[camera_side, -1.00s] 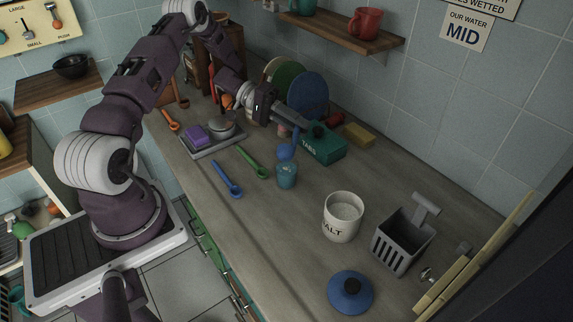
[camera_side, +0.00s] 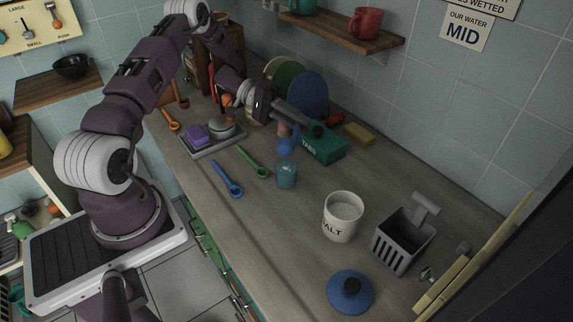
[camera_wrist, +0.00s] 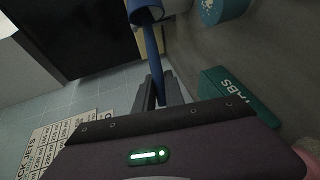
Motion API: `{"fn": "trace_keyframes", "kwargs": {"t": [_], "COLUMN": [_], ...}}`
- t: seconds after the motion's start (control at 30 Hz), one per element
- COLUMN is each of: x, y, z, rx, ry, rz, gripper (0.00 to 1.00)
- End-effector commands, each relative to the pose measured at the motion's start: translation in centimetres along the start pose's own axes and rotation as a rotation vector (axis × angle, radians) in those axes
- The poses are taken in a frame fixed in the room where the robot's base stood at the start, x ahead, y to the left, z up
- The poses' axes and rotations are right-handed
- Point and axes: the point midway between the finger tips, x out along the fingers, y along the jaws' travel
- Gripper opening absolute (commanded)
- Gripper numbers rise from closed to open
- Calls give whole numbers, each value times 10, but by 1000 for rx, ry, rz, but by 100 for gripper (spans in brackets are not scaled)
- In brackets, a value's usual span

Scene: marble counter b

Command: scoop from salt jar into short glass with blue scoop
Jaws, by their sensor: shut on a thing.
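My gripper (camera_side: 303,120) is shut on a blue scoop (camera_side: 287,147), with the bowl hanging just above the short glass (camera_side: 286,177). In the wrist view the scoop (camera_wrist: 155,60) runs up from the fingers (camera_wrist: 160,92), its bowl at the top edge. I cannot tell whether salt is in the bowl. The glass is bluish and stands upright; a speckled teal round thing at the top of the wrist view (camera_wrist: 218,8) appears to be it, with white bits inside. The white salt jar (camera_side: 342,217) stands open to the right, with pale salt inside.
A teal TABS box (camera_side: 322,148) stands behind the glass. Another blue scoop (camera_side: 228,180) and a green scoop (camera_side: 253,164) lie left of it. A blue lid (camera_side: 350,292) and a grey slotted bin (camera_side: 402,240) are near the jar.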

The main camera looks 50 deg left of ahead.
Motion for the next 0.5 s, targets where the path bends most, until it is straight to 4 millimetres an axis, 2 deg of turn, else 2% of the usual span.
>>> {"fn": "trace_keyframes", "kwargs": {"t": [0.5], "x": [-2], "y": [4], "z": [-1], "rx": [-35], "ry": [-7], "rz": [14], "gripper": [0]}}
